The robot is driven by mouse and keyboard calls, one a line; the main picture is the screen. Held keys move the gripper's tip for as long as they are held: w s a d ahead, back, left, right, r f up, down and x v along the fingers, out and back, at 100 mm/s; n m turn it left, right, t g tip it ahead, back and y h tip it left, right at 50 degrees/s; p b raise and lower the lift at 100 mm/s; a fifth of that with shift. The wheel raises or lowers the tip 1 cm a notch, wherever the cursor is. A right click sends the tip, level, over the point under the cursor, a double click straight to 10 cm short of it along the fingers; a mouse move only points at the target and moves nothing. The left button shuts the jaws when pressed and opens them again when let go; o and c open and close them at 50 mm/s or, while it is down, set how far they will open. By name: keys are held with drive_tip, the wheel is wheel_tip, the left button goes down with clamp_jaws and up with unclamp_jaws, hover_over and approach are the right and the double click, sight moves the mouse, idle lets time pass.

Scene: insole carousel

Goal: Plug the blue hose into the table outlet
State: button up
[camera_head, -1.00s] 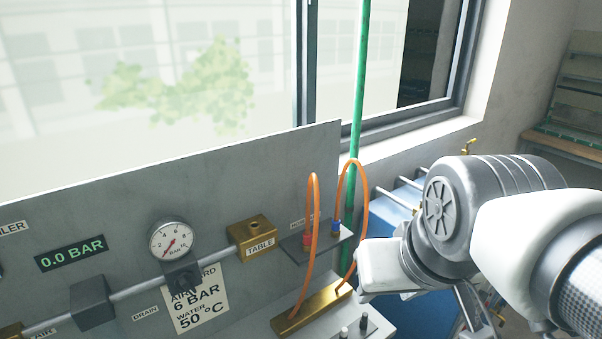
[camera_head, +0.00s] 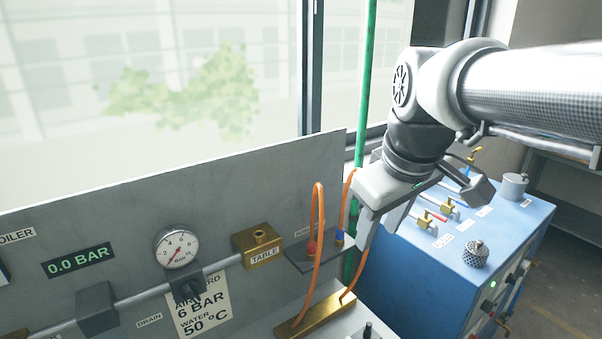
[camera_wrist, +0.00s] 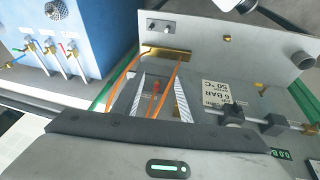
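The blue-ended hose is an orange hose (camera_head: 346,201) whose blue connector (camera_head: 339,237) stands in a dark bracket (camera_head: 302,262). A red connector (camera_head: 311,248) on a second orange hose stands left of it. The table outlet is a brass block (camera_head: 257,248) marked TABLE, with an open hole on top, on the pipe left of the bracket. My gripper (camera_head: 379,232) is open and empty, just right of the blue connector and apart from it. In the wrist view its fingers (camera_wrist: 160,98) spread either side of the red connector (camera_wrist: 157,87); I cannot make out the blue one there.
A brass manifold (camera_head: 322,312) below holds both hoses' lower ends. A grey panel (camera_head: 130,215) backs the pipe and gauge (camera_head: 177,248). A green vertical pipe (camera_head: 364,90) runs behind my gripper. A blue cabinet (camera_head: 470,235) with valves stands right. The space above the outlet is clear.

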drive_tip(key=w+n+g, duration=0.1)
drive_tip(key=w+n, duration=0.4)
drive_tip(key=w, duration=0.5)
drive_tip(key=n+g+p, duration=0.2)
drive_tip(key=n+g, duration=0.1)
drive_tip(key=n, duration=1)
hover_over(341, 229)
wheel_tip(341, 229, down, 12)
drive_tip(key=shift+w+f+n, duration=0.3)
drive_tip(key=shift+f+n, duration=0.1)
drive_tip(key=shift+f, duration=0.4)
drive_tip(key=shift+f, duration=0.1)
wheel_tip(341, 229, down, 6)
drive_tip(key=b, duration=0.4)
drive_tip(key=shift+r, duration=0.25)
drive_tip(key=shift+f+b, duration=0.55)
drive_tip(key=shift+f, duration=1.1)
drive_tip(key=shift+p, duration=0.55)
